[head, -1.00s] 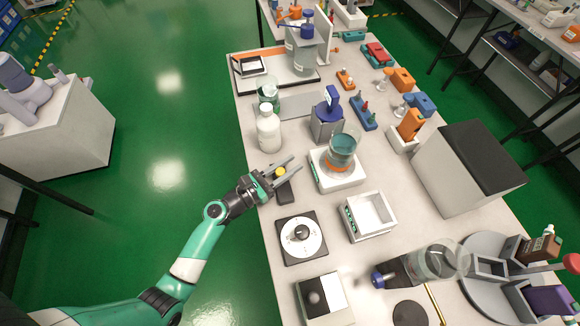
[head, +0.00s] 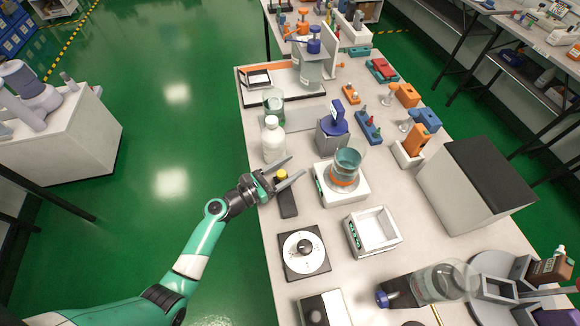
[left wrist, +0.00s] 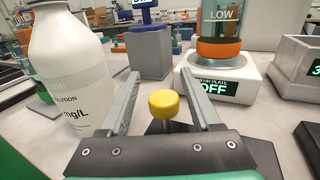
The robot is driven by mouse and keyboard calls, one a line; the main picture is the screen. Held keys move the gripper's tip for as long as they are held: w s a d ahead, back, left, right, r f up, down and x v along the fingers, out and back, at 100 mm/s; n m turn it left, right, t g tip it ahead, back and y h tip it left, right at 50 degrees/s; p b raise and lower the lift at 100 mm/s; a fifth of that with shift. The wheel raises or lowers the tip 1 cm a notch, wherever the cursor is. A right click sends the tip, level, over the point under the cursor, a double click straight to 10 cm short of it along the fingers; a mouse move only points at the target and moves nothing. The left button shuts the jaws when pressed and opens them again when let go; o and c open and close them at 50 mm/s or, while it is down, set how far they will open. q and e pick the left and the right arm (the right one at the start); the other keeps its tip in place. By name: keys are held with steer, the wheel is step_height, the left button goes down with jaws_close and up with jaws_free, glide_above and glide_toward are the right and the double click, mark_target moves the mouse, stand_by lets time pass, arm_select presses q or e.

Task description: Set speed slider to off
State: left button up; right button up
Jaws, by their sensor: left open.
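The speed slider is a yellow knob (head: 282,176) at the far end of a dark narrow block (head: 288,204) near the table's left edge. In the left wrist view the round yellow knob (left wrist: 164,104) stands on a short grey stem. My left gripper (head: 297,166) is open, its two grey fingers on either side of the knob with gaps showing. The fingers (left wrist: 164,88) reach past the knob. My right gripper is out of view.
A white bottle (head: 273,140) stands close beyond the left fingers. A dial plate (head: 303,250) lies nearer on the table. A white open-topped device (head: 372,231) sits to the right. A little bare table lies between the knob and the stir plate.

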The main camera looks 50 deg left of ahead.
arm_select(q)
steer(key=s+p, duration=0.1)
steer(key=s, duration=0.2)
steer(key=s+a+p, duration=0.1)
steer(key=s, duration=0.6)
steer(key=shift+s+a+p, duration=0.25)
steer(key=shift+s+p, duration=0.1)
steer(key=shift+p, duration=0.05)
steer(key=shift+s, duration=0.45)
